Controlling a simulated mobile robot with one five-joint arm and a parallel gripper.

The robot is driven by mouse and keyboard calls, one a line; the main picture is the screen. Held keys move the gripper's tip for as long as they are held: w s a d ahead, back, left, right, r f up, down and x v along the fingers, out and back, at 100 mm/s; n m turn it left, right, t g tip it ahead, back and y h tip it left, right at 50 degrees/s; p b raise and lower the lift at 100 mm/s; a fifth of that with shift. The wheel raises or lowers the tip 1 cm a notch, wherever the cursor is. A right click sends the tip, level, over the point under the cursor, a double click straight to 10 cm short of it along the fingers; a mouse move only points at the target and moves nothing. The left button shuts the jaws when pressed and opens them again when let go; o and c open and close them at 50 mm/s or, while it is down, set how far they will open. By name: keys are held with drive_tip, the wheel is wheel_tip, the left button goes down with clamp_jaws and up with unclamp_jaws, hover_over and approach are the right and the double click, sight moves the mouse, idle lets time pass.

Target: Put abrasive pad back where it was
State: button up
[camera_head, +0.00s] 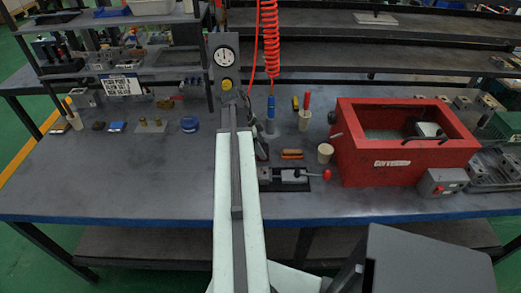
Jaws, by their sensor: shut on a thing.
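My pale arm (232,200) reaches from the bottom centre up over the workbench (110,185). I cannot make out my gripper or its jaws; the arm hides what lies behind it. A small dark shape shows just right of the arm, and I cannot tell what it is. I cannot pick out the abrasive pad with certainty. Small flat pieces lie on the left of the bench, one brown (98,126) and one blue (116,127), too small to identify.
A red open-topped box (385,168) stands on the right, beside a grey switch box (442,183). A round gauge (224,54) stands behind my arm. A red coiled hose (270,45) hangs there. The left front is clear.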

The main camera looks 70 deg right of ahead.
drive_tip(key=shift+f, duration=0.2)
drive_tip(key=o, duration=1.2)
drive_tip(key=shift+r+p, duration=0.4)
drive_tip(key=shift+r, duration=0.2)
drive_tip(key=p+v, duration=1)
drive_tip(key=v, duration=0.1)
drive_tip(key=shift+w+a+r, duration=0.1)
drive_tip(key=shift+w, duration=0.05)
